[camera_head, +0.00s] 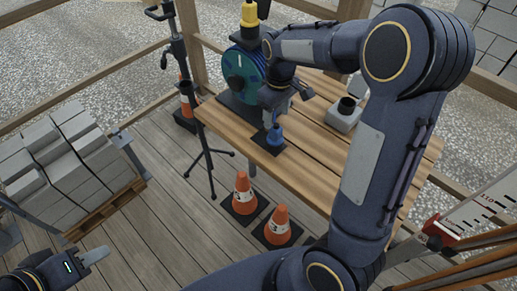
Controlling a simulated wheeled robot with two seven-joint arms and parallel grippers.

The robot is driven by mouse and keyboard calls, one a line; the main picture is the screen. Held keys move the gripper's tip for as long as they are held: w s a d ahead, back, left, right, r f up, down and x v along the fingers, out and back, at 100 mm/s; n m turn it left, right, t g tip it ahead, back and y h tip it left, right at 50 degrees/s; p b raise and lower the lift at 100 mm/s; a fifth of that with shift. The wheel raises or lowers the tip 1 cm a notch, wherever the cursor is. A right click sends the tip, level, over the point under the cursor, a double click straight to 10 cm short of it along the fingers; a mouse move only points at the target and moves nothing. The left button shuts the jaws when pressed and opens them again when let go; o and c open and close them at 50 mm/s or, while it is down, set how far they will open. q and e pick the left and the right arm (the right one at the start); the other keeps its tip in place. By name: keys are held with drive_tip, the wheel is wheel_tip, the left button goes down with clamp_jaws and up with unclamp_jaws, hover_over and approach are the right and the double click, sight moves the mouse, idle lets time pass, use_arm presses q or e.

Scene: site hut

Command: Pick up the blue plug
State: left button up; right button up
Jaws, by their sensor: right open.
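The blue plug (275,134) stands near the front edge of the wooden table (320,165), on a small dark plate. My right gripper (287,106) is open just above and behind the plug in the picture, fingers spread and nothing between them. Whether it touches the plug is hard to tell. My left gripper (88,259) is low at the left, away from the table and over the deck. Only part of its fingers shows, so its jaw state is unclear.
A teal round machine (243,70) stands at the table's back left, and a grey block with a dark cup (345,112) lies right of the plug. Stacked grey blocks (65,150) sit on a pallet at left.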

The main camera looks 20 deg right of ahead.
sight(276, 127)
drive_tip(key=shift+f, duration=0.5)
wheel_tip(276, 127, down, 7)
drive_tip(key=shift+r, duration=0.1)
drive_tip(key=shift+s, duration=0.1)
drive_tip(key=shift+c, duration=0.5)
drive_tip(key=c, duration=0.7)
